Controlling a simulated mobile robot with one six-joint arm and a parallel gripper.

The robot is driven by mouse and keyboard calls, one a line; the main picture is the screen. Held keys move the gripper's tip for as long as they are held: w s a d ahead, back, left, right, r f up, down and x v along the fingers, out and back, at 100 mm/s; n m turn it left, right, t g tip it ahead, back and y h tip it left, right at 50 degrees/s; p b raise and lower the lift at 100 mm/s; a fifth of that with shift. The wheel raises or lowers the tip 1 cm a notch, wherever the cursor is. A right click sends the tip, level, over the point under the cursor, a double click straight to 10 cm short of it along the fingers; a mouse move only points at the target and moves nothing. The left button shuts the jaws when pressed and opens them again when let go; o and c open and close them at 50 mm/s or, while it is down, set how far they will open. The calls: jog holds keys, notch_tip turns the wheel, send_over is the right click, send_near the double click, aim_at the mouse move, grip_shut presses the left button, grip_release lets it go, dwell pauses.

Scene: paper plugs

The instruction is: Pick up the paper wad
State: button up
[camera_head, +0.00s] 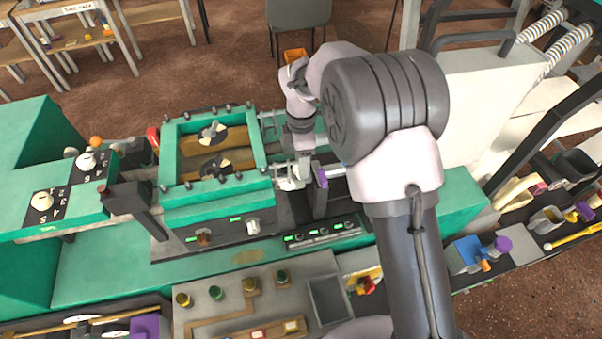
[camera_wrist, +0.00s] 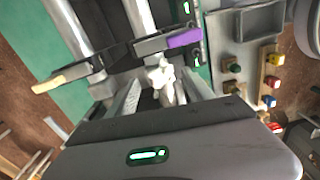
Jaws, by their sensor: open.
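The paper wad is a crumpled white lump in the wrist view (camera_wrist: 161,76). It lies between the two fingertips, among metal rods and dark machine parts. In the head view a white patch (camera_head: 289,184) shows just below my gripper and seems to be the wad, partly hidden. My gripper (camera_head: 299,162) points down beside the right side of the green-framed machine. In the wrist view my gripper (camera_wrist: 162,87) is open, with one finger on either side of the wad. I cannot tell whether either finger touches it.
A dark bar with a purple end (camera_wrist: 185,38) crosses just beyond the fingertips; its purple part also shows in the head view (camera_head: 321,177). The green frame (camera_head: 172,168) stands left of my gripper. A grey open tray (camera_head: 329,297) and several knobs are on the near panel.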

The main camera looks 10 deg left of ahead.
notch_tip(320, 180, down, 4)
jog(key=shift+s+r+b, duration=0.1)
jog(key=shift+b, duration=0.25)
jog(key=shift+r, duration=0.1)
grip_shut()
